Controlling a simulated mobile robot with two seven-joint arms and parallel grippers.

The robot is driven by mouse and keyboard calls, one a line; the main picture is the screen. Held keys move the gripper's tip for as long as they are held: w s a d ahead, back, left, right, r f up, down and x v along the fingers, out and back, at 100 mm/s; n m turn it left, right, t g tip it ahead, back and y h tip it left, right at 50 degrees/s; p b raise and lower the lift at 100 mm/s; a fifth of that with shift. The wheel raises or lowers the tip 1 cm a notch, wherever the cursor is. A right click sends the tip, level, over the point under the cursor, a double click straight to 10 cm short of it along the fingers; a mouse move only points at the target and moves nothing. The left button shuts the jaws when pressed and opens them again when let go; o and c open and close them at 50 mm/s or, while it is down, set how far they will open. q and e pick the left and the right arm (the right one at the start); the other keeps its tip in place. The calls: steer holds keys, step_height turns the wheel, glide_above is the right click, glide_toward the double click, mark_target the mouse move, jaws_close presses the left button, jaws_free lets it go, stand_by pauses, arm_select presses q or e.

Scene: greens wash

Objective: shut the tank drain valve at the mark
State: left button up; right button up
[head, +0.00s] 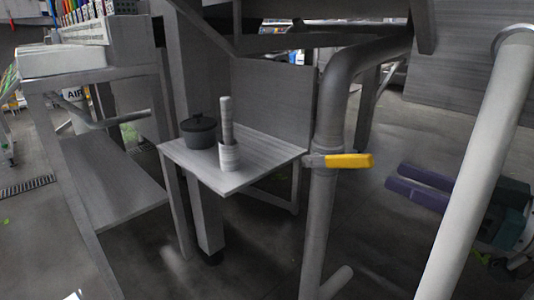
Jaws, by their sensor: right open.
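The tank drain valve shows as a yellow lever handle (349,160) on the grey vertical drain pipe (318,220). The lever lies across the pipe and points right, roughly level. I cannot make out a mark near it. My right gripper (393,176) is to the right of the lever and a little lower in the picture. Its two purple fingers point left, spread apart with nothing between them, and do not touch the lever. A pale tube hides part of this gripper. My left gripper is not in view.
A small shelf (190,158) left of the pipe carries a dark lidded pot (199,131) and a pale upright cylinder in a cup (229,155). Grey table legs and a lower shelf (115,180) stand further left. Open floor shows between pipe and gripper.

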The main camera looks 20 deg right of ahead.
mark_target(337, 155)
steer(key=b+x, duration=0.2)
steer(key=x, duration=0.6)
steer(key=shift+w+a+f+b, duration=0.1)
steer(key=shift+w+b, duration=0.15)
steer(key=shift+b, duration=0.15)
steer(key=shift+w+a, duration=0.2)
steer(key=shift+w, duration=0.2)
jaws_close()
stand_by(0.6)
